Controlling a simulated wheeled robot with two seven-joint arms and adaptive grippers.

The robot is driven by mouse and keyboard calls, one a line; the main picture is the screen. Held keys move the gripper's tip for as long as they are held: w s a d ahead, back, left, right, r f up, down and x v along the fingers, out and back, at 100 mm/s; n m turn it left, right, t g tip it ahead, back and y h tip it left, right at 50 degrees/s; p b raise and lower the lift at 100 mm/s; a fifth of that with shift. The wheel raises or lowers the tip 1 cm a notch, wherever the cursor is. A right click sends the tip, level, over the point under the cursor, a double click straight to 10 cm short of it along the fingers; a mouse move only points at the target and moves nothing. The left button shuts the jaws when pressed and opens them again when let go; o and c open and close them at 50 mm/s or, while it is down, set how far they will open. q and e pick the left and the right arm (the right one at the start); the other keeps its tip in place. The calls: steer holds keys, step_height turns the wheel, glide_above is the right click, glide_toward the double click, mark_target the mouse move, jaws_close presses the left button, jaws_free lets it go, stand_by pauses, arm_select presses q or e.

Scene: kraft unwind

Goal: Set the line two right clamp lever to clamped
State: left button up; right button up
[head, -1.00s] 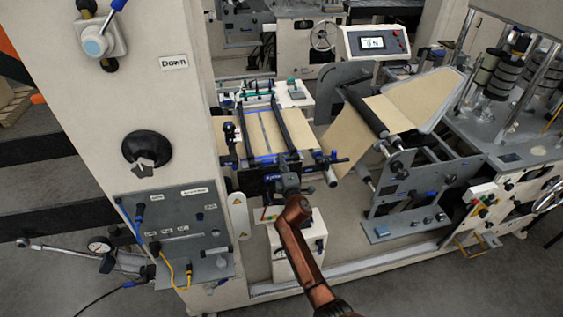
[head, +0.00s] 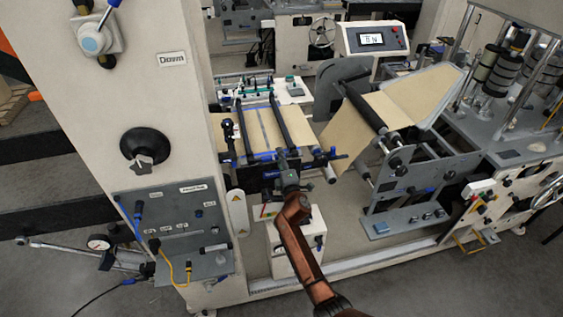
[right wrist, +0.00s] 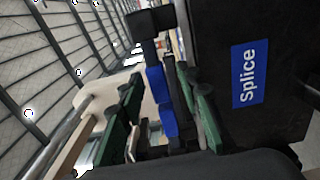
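The splicing table (head: 229,134) carries tan web and two dark clamp bars, the left bar (head: 243,128) and the right bar (head: 281,122). The right wrist view shows blue parts (right wrist: 162,105) close by, beside a black block labelled Splice (right wrist: 282,45). Contact is unclear. My left gripper is out of view.
A pale machine column (head: 150,100) with a control panel (head: 180,225) stands at the left. A tan web roll stand (head: 405,195) is at the right. A screen console (head: 373,40) is behind. A white box (head: 290,258) stands below the table.

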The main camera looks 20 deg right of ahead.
steer(key=s+a, duration=0.2)
steer(key=s, duration=0.9)
steer(key=shift+s, duration=0.4)
steer(key=shift+d+f, duration=0.1)
steer(key=s+f+m+g+y, duration=0.1)
steer(key=s+f+m+g, duration=0.1)
steer(key=f, duration=1.1)
steer(key=s+f+m+g, duration=0.1)
steer(key=s+f+g, duration=0.1)
steer(key=f, duration=1.1)
steer(key=s+d+f+m+g+b, duration=0.1)
steer(key=s+f+m+g, duration=0.1)
steer(key=s+f, duration=0.6)
steer(key=s+d+f+m+g+b, duration=0.15)
steer(key=s+f, duration=0.25)
steer(key=f, duration=0.8)
steer(key=s+f+m+g, duration=0.2)
steer(key=s+f, duration=0.7)
steer(key=s, duration=0.7)
steer(key=s+f+m+g+y, duration=0.1)
steer(key=s+f+m+g, duration=0.2)
steer(key=s+f, duration=0.6)
steer(key=s+f+m+g, duration=0.3)
steer(key=s+f, duration=0.6)
steer(key=s, duration=1.4)
steer(key=shift+s+d+g+y+b, duration=0.2)
steer(key=shift+d+g+y+b, duration=0.15)
steer(key=shift+g, duration=0.3)
